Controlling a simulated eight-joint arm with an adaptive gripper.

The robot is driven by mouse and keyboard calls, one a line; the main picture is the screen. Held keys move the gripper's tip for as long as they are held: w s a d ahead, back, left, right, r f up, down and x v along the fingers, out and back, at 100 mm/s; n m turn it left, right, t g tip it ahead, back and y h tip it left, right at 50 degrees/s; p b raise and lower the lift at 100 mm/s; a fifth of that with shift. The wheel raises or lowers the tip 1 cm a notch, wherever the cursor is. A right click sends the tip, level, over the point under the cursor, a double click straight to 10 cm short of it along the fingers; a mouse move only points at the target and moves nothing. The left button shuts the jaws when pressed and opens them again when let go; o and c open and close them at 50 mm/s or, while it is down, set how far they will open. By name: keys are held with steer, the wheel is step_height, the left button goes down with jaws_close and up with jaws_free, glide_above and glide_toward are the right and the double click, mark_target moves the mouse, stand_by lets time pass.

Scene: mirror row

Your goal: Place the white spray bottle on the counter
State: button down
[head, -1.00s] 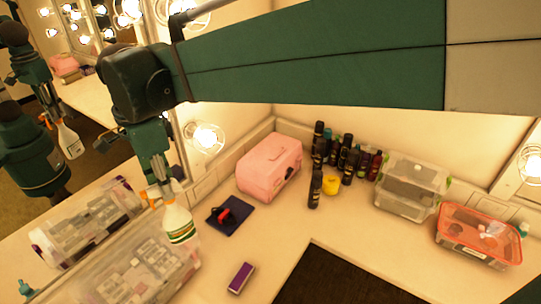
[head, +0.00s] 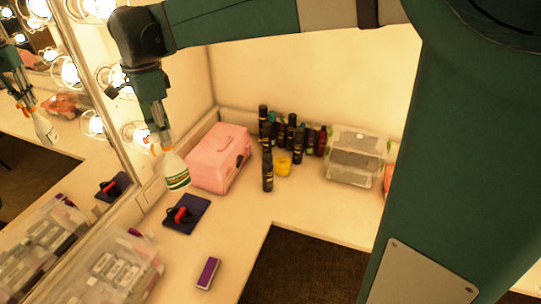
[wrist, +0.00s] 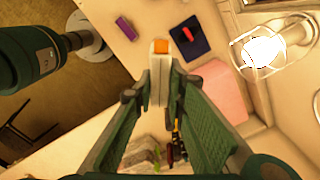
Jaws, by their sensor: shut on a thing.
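The white spray bottle (head: 176,170), with an orange nozzle and a green-marked label, hangs slightly tilted below my gripper (head: 158,138). My gripper is shut on it near its top. In the wrist view, the bottle (wrist: 160,82) shows its white body and orange part between the fingers (wrist: 160,98). In the head view the bottle overlaps the left end of a pink case (head: 222,158), above a dark blue mat; I cannot tell its exact height. The pale counter (head: 232,222) runs beneath along the mirror and turns right along the back wall.
The dark blue mat (head: 196,222) holds a red item. A clear bin (head: 150,266), a purple-topped block (head: 207,273), dark bottles (head: 267,172), a yellow item (head: 283,163) and a clear drawer box (head: 354,155) stand on the counter. Bare counter lies right of the mat. The mirror is at left.

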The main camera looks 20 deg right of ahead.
steer(key=w+d+m, duration=0.1)
steer(key=w+d, duration=0.3)
steer(key=d, duration=0.6)
steer(key=w+d+m, duration=0.1)
steer(key=w+d, duration=0.4)
steer(key=d, duration=0.5)
steer(key=w+d+m, duration=0.2)
steer(key=w+d, duration=0.2)
steer(key=d, duration=0.6)
steer(key=s+d+f+m, duration=0.1)
steer(key=d+f+m, duration=0.15)
steer(key=d, duration=3.05)
steer(key=shift+m, duration=0.35)
steer(key=shift+s+d+f, duration=0.1)
steer(key=shift+f, duration=2.1)
step_height(320, 180, down, 24)
steer(key=shift+p, duration=0.35)
steer(key=shift+r, duration=0.1)
